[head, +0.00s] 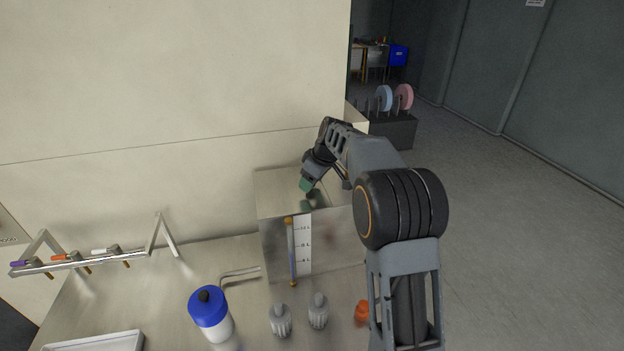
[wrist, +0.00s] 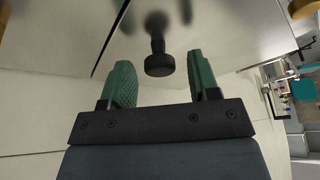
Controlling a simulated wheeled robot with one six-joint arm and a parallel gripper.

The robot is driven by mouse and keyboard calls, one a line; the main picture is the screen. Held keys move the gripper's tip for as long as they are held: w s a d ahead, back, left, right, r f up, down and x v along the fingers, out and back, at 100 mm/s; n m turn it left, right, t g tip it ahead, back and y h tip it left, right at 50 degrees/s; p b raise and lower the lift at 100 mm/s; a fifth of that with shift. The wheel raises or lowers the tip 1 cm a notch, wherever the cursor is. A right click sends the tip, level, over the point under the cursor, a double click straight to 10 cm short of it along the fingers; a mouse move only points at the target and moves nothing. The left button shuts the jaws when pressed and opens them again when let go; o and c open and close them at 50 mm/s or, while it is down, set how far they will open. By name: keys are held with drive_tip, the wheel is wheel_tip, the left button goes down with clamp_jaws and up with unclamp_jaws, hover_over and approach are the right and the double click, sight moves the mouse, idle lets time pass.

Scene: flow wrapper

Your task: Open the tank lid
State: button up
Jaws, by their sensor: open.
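The tank (head: 275,235) is a metal box with a level scale on its front, standing on the metal bench. Its shiny top, with the lid, is partly hidden by my arm in the head view. In the wrist view the lid (wrist: 215,35) bears a black knob (wrist: 159,62) on a short stem, mirrored in the metal. My gripper (head: 308,188) is above the tank top. Its green fingers are open in the wrist view, one on each side of the knob, with visible gaps; I cannot tell exactly how deep the knob sits between them.
A blue-capped white bottle (head: 211,315), two grey knobs (head: 281,321) and an orange knob (head: 362,311) are in front of the tank. A rail with small coloured-handled valves (head: 80,262) is at left. A pale wall (head: 170,100) rises close behind the tank.

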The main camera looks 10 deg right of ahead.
drive_tip(key=shift+c, duration=0.4)
clamp_jaws()
